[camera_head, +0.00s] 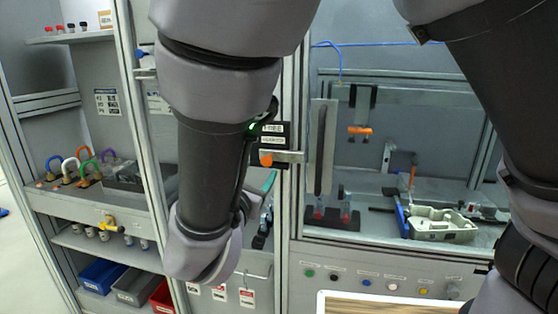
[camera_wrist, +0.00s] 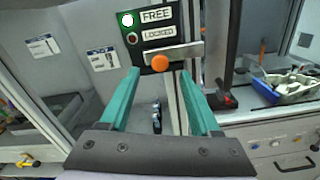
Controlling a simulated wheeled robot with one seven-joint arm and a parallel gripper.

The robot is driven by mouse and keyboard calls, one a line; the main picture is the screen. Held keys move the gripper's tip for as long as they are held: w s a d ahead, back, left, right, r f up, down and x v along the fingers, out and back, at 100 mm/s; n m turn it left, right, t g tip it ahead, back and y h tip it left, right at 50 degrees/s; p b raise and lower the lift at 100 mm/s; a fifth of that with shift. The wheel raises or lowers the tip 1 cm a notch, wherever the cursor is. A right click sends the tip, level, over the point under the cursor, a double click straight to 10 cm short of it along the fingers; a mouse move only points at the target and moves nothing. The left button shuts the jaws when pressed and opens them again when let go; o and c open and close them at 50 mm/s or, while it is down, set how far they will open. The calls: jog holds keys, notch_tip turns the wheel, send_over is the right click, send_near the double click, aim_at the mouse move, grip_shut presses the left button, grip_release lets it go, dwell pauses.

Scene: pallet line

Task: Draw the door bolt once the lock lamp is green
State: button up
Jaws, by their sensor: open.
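The lock panel (camera_wrist: 152,14) is black with FREE and LOCKED labels. Its upper lamp (camera_wrist: 127,19), beside FREE, glows bright with a green rim; in the head view the lock lamp (camera_head: 253,127) is green. The small light beside LOCKED (camera_wrist: 131,38) looks dull red. The door bolt (camera_wrist: 180,52) is a metal bar below the labels, with an orange knob (camera_wrist: 160,63); the knob also shows in the head view (camera_head: 265,160). My gripper (camera_wrist: 160,73) is open, its teal fingers either side of the knob in the picture. Contact is not visible. In the head view my arm hides most of it.
The glazed cell at right holds a pale casting (camera_head: 440,226) and an orange-ended fixture (camera_head: 360,131). A dark vertical door handle (camera_head: 320,150) stands right of the bolt. Shelves at left carry coloured padlocks (camera_head: 70,166) and bins (camera_head: 135,287).

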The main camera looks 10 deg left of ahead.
aim_at(266, 162)
jog(key=w, duration=0.7)
jog(key=shift+w+d, duration=0.1)
jog(key=shift+d, duration=0.2)
grip_shut()
dwell(1.0)
